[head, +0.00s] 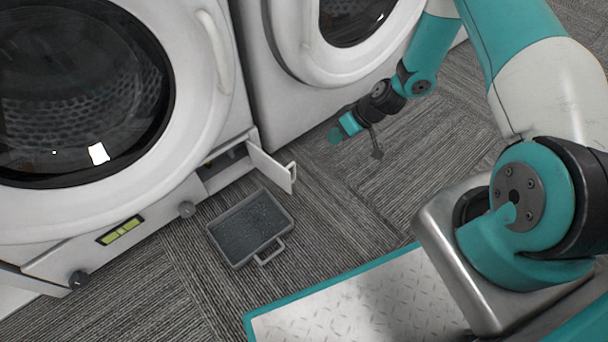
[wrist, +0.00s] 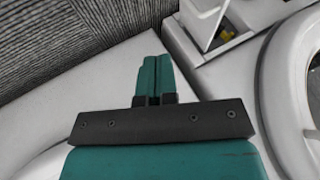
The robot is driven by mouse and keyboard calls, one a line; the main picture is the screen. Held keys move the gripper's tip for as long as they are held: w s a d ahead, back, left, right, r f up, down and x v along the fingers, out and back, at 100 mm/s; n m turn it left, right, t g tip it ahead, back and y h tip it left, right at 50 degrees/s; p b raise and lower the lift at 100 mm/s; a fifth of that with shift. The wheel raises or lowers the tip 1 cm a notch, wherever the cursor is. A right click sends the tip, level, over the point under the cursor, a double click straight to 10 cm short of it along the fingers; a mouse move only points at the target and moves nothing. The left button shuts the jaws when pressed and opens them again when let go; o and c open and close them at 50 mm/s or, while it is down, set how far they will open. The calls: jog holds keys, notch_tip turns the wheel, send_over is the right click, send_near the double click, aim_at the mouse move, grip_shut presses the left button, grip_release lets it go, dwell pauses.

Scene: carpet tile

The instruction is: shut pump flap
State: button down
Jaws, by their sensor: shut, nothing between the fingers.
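The white pump flap (head: 268,167) stands open, jutting out from the low front of the left washing machine, with a small handle on its outer end. The dark pump opening (head: 222,163) is uncovered to its left. My gripper (head: 336,134) is shut and empty, above the carpet to the right of the flap and apart from it. In the wrist view, my closed teal fingers (wrist: 154,76) show at the centre. The flap (wrist: 206,8) shows partly at the top there, cut by the frame edge, next to the opening with a yellow part (wrist: 229,27).
A grey tray with a handle (head: 236,250) lies on the carpet just in front of the opening. A second white machine (head: 290,100) stands to the right, close behind my gripper. Carpet right of the flap is clear.

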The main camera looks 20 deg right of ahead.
jog(key=s+a+r+b+x, duration=0.1)
jog(key=s+a+b+x, duration=0.1)
jog(key=b+x, duration=0.6)
jog(key=shift+x, duration=2.4)
jog(key=shift+a, duration=0.1)
